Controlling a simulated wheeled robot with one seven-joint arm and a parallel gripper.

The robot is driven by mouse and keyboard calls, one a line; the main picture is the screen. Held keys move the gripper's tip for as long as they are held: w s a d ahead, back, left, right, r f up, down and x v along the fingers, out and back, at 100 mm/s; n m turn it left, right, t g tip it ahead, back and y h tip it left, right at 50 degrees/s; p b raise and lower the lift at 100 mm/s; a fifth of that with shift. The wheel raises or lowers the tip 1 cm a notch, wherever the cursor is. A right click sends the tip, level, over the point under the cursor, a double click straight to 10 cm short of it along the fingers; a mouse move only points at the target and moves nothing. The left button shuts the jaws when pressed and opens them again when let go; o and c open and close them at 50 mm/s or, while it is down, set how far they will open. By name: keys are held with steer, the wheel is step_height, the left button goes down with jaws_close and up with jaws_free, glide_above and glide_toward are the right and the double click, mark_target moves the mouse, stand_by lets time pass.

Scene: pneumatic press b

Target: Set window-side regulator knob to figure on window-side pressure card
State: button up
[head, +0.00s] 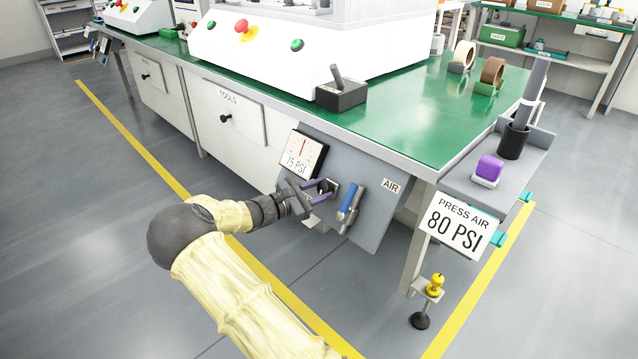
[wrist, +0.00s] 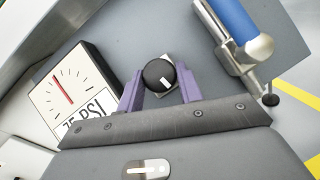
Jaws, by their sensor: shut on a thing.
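The black regulator knob (wrist: 158,73) with a white mark shows in the wrist view on the grey air panel (head: 374,215). My gripper (head: 324,191) is at the panel, with its two purple fingers (wrist: 160,86) on either side of the knob, shut on it. The gauge (head: 302,153) beside the knob has a red needle and a display reading 75 PSI; it also shows in the wrist view (wrist: 68,88), with the display's lower edge cut off by my gripper. The pressure card (head: 457,226) reads PRESS AIR 80 PSI.
A blue-handled valve lever (head: 348,205) is close to the right of the knob. The green-topped bench (head: 400,120) is above the panel. A side shelf (head: 520,185) holds a purple block (head: 488,170) and a black cup (head: 514,140). A yellow-topped post (head: 436,284) stands low at right.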

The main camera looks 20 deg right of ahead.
steer(key=shift+r+m+g+p, duration=0.25)
steer(key=shift+m+g+p, duration=0.25)
steer(key=shift+m+p, duration=0.3)
steer(key=shift+f+m+g, duration=0.25)
steer(key=shift+m+g, duration=0.05)
steer(key=shift+m, duration=0.2)
steer(key=o, duration=1)
steer(key=shift+a, duration=0.1)
